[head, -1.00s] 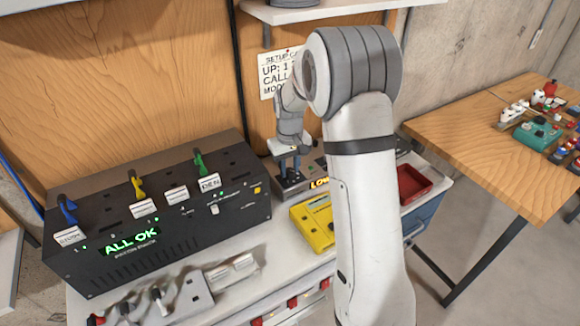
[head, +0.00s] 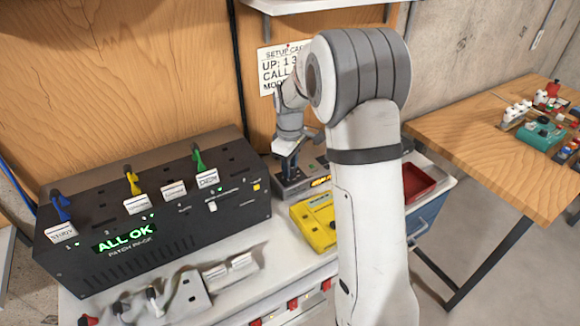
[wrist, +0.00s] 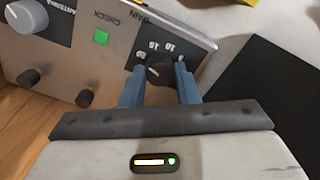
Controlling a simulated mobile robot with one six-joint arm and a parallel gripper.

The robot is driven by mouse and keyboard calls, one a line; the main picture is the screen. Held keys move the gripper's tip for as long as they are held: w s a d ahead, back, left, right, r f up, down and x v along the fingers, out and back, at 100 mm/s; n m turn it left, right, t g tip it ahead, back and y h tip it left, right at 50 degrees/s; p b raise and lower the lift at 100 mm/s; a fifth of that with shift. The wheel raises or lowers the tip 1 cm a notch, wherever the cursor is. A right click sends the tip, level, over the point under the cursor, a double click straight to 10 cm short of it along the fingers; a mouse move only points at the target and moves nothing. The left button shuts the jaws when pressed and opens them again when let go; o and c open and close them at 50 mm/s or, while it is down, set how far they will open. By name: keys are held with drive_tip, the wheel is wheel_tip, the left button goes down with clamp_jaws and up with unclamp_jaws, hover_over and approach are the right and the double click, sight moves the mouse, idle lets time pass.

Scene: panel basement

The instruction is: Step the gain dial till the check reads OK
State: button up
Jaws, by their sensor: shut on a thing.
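The gain dial (wrist: 160,70) is a small black knob on a grey panel, with a scale around it; 10, 15 and 20 can be read. My gripper (wrist: 160,84) is shut on it, one blue finger on each side.
A black patch box (head: 150,250) reading ALL OK, with colored plugs, stands at left. A yellow meter (head: 314,226) sits in front of the device and a red tray (head: 418,182) to its right. A larger grey antenna knob (wrist: 28,14) and two black knobs share the panel.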

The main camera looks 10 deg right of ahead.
drive_tip(key=shift+n, duration=0.5)
drive_tip(key=o, duration=1)
wheel_tip(320, 180, up, 8)
drive_tip(key=shift+f+b, duration=0.15)
drive_tip(key=shift+b, duration=0.55)
